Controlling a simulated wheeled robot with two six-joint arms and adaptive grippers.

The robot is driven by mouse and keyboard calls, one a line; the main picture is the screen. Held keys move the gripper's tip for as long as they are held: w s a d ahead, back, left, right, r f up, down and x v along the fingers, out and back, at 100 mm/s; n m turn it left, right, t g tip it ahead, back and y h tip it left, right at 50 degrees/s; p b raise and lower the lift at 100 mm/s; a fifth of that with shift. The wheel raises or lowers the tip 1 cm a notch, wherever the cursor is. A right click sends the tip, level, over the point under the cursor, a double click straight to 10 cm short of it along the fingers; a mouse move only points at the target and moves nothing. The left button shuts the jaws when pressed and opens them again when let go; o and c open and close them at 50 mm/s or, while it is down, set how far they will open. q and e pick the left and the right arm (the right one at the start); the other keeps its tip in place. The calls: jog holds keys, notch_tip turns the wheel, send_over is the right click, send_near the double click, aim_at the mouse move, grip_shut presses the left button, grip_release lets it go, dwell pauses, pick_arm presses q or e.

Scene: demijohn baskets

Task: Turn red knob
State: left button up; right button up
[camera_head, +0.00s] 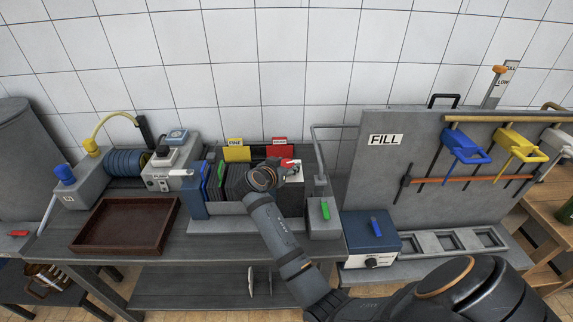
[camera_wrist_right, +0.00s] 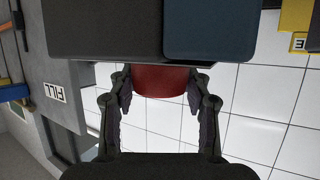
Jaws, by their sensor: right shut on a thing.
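The red knob (camera_wrist_right: 163,80) shows in the right wrist view as a rounded red piece below a dark box edge, between my fingers. In the head view a small bit of red (camera_head: 288,162) shows at my right gripper (camera_head: 284,170), by the right end of the rack of dark plates. My right gripper, also in the wrist view (camera_wrist_right: 160,88), is shut on the knob, with a finger on either side. The head view hides most of the fingers, and the knob's angle cannot be told. My left gripper is not in view.
A red tag (camera_head: 280,142) and a yellow tag (camera_head: 236,154) stand behind the rack. A grey box with a green lever (camera_head: 325,210) and a bent metal pipe (camera_head: 317,150) are just right of the gripper. A brown tray (camera_head: 125,226) lies left. The FILL panel (camera_head: 385,140) stands right.

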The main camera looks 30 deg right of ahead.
jog(key=n+t+y+p, duration=0.2)
jog(key=n, duration=0.1)
jog(key=shift+s+d+r+t, duration=0.1)
jog(key=shift+r+t, duration=0.05)
jog(key=shift+t, duration=0.25)
jog(key=n+t+y+p, duration=0.1)
jog(key=n+y+p, duration=0.1)
jog(key=n+t+y+p, duration=0.1)
jog(key=n+y+p, duration=0.2)
jog(key=shift+t, duration=0.4)
jog(key=shift+n+t+y+p, duration=0.3)
jog(key=shift+n+y, duration=0.5)
jog(key=shift+y, duration=0.2)
jog(key=shift+f+n+y, duration=0.25)
jog(key=shift+n+y, duration=0.25)
jog(key=n+y+b, duration=0.3)
jog(key=y+b, duration=0.1)
jog(key=b, duration=0.3)
jog(key=shift+f, duration=0.2)
jog(key=shift+r+n+y+b, duration=0.2)
jog(key=shift+n+y+b, duration=0.2)
jog(key=shift+n+b, duration=0.15)
